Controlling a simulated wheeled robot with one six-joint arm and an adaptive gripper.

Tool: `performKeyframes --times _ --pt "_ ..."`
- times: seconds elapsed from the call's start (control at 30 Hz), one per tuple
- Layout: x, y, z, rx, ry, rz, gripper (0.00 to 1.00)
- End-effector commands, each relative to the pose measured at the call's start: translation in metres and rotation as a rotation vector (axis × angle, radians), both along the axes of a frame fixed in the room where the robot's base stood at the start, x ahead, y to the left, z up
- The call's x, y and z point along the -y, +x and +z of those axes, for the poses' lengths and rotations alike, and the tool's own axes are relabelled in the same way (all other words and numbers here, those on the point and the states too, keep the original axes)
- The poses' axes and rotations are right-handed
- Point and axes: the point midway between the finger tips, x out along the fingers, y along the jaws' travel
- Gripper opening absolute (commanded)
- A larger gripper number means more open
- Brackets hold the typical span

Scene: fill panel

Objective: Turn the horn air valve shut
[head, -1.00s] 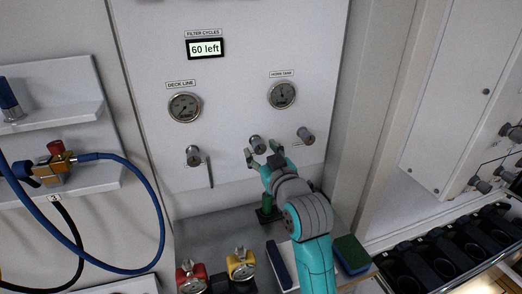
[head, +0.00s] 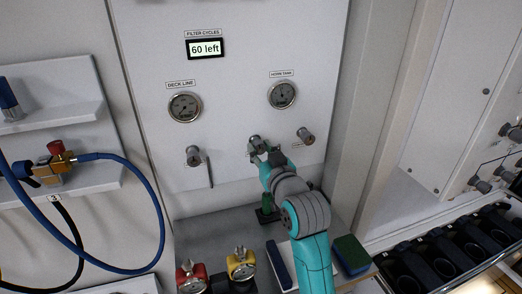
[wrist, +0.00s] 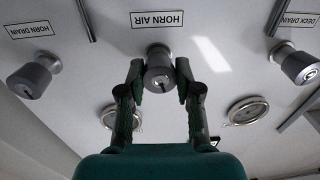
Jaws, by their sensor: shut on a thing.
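The horn air valve is a grey round knob (head: 255,142) on the white panel, left of another knob and below the horn tank gauge. In the wrist view the knob (wrist: 159,76) sits under the "HORN AIR" label (wrist: 157,19). My gripper (head: 262,151) reaches up to it from below right in the head view. In the wrist view the two dark green fingers of my gripper (wrist: 159,80) are shut on the knob, one on each side. The fingers partly hide the knob in the head view.
The horn drain knob (head: 306,135) is close on the right, and another knob (head: 194,156) with a thin rod is to the left. Gauges for deck line (head: 184,107) and horn tank (head: 282,95) are above. Red and yellow fittings (head: 241,264) stand below.

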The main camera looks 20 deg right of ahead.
Motion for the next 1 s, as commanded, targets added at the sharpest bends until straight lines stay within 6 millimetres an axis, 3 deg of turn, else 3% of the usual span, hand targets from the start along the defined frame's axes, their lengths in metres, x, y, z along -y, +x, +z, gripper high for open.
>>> performKeyframes --times 0.3,0.7,0.73,0.8,0.83,1.0 --pt "-0.0007 0.0001 -0.0003 -0.001 0.258 0.001 0.00" --pt "-0.0007 0.0001 -0.0001 0.000 0.296 0.001 0.00" --pt "-0.0007 0.0001 -0.0001 0.000 0.296 0.001 0.36" --pt "-0.0007 0.0001 -0.0002 -0.001 0.296 0.001 0.53" --pt "-0.0006 0.0001 -0.0002 -0.001 0.296 0.001 0.59" --pt "-0.0005 0.0001 -0.0001 0.000 0.295 0.000 0.59"
